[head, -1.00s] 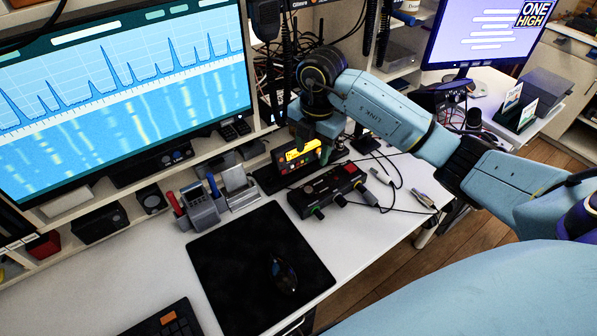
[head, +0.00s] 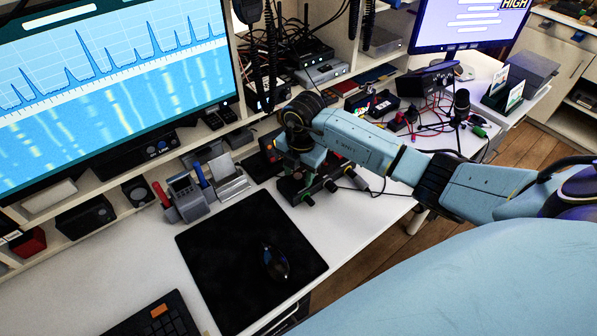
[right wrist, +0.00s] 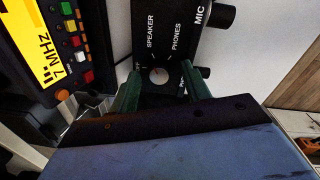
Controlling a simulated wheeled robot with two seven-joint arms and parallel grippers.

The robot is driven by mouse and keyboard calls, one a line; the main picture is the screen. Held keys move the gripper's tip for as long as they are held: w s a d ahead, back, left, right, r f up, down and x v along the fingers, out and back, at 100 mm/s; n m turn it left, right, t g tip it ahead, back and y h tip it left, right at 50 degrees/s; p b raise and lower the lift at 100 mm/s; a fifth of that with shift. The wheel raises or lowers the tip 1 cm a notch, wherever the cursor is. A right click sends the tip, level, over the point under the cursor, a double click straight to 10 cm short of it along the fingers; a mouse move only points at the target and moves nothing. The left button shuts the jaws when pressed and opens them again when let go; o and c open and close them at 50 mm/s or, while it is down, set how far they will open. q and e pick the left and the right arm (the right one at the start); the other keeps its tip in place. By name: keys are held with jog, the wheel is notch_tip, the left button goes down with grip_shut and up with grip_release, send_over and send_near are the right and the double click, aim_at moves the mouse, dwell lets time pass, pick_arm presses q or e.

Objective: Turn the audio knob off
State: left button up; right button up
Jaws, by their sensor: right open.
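The audio switch box (right wrist: 168,25) is black, with SPEAKER, PHONES and MIC lettering in the right wrist view. Its round audio knob (right wrist: 158,76) sits below the lettering, near a partly hidden label at left. My right gripper (right wrist: 160,82) is open, with its green fingers on either side of the knob. I cannot tell whether either finger touches it. In the head view the box (head: 327,183) lies on the desk, and my right gripper (head: 290,172) is over its left part, hiding the knob. My left gripper is not in view.
A radio with a yellow display (right wrist: 27,42) stands beside the box. A pen holder (head: 187,195) stands left of my right gripper. Cables run over the desk at right.

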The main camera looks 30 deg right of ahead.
jog(key=shift+c, duration=1.7)
jog(key=c, duration=0.6)
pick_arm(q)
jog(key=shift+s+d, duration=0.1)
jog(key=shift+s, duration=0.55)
pick_arm(e)
jog(key=shift+c, duration=0.2)
